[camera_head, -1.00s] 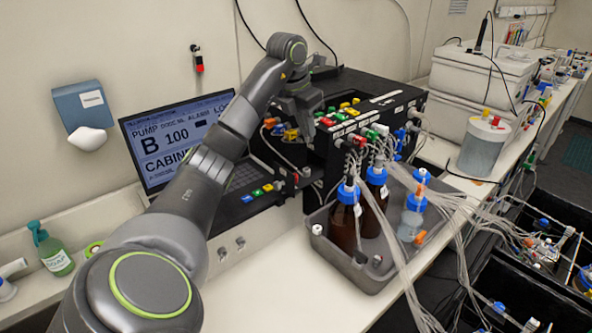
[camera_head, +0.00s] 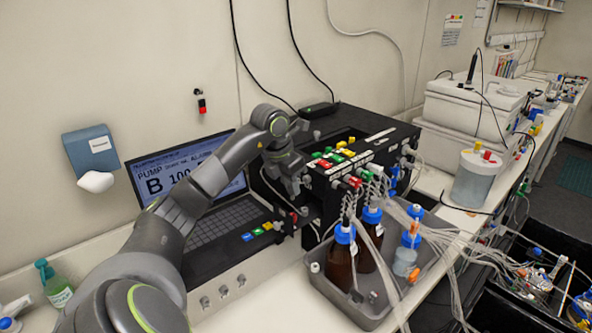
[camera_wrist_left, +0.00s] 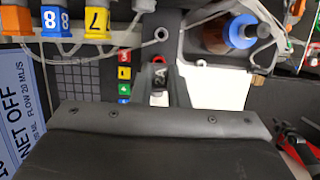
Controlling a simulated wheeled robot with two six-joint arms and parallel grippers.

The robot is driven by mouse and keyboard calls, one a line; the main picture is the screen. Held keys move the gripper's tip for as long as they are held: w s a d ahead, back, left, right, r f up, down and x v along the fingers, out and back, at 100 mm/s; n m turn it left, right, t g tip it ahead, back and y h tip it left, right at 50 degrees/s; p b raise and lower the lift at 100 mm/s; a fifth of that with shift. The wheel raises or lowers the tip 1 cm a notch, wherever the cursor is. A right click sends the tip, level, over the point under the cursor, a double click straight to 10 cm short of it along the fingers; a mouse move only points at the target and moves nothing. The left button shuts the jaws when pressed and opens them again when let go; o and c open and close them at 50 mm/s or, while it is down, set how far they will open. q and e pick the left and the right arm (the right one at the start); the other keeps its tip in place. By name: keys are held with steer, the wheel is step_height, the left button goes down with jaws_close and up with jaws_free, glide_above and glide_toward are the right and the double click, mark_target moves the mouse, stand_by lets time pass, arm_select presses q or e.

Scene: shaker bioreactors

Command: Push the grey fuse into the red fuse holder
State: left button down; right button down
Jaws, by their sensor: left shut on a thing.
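My left gripper (camera_head: 294,190) is at the front left corner of the black pump box (camera_head: 345,118). In the left wrist view the gripper (camera_wrist_left: 160,92) is shut on the grey fuse (camera_wrist_left: 158,80), a small piece marked "2A" between its fingers. A red ring (camera_wrist_left: 158,59), which looks like the red fuse holder, shows just beyond the fuse's end. I cannot tell whether the fuse touches it or is inside it. In the head view the arm hides the fuse. My right gripper is not in view.
An open laptop (camera_head: 215,232) lies left of the box. A grey tray (camera_head: 330,290) with brown bottles (camera_head: 341,262) and tubing stands at the front right. In the left wrist view, coloured numbered plugs (camera_wrist_left: 98,20) and loose tubes are close to the gripper.

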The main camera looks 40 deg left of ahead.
mark_target(289, 193)
arm_select(q)
steer(key=shift+f+b, duration=1.15)
steer(key=shift+f, duration=1.2)
steer(key=shift+r, duration=0.15)
steer(key=shift+b, duration=0.4)
steer(key=shift+f+b, duration=1.35)
steer(key=shift+b, duration=0.2)
stand_by(1.0)
steer(key=c, duration=1.3)
jaws_free()
steer(key=shift+c, duration=0.2)
